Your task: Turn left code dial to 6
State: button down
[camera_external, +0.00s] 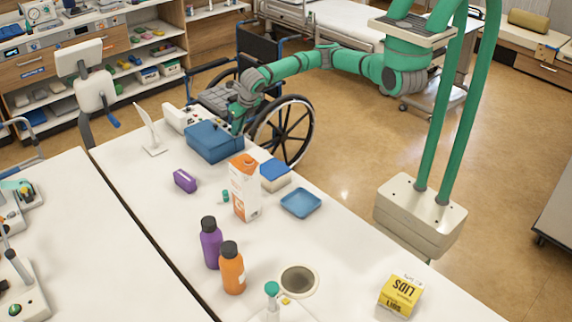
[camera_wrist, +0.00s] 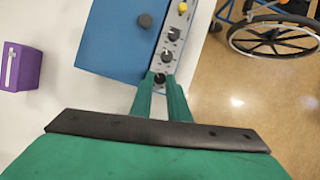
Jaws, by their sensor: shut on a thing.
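A blue box (camera_external: 213,143) stands on the white table, with a dark knob on its blue face in the wrist view. A pale panel (camera_wrist: 180,22) along the box's side carries a row of dark dials. My gripper (camera_wrist: 160,84) is shut on the dial (camera_wrist: 160,77) at the near end of this row. Two more dials, the middle one (camera_wrist: 167,56) and the far one (camera_wrist: 174,34), are free. The dial markings are too small to read. In the external view my gripper (camera_external: 238,124) is at the box's right side, and the dials are hidden.
A purple block (camera_external: 185,181), an orange-and-white carton (camera_external: 244,187) and a blue tray (camera_external: 301,203) stand nearer on the table. A wheelchair (camera_external: 283,130) is close behind my gripper. Floor to the right is open.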

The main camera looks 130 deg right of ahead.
jog(key=shift+w+m+g, duration=0.2)
jog(key=shift+m+g, duration=0.5)
jog(key=shift+m, duration=1.2)
jog(key=c, duration=2)
grip_release()
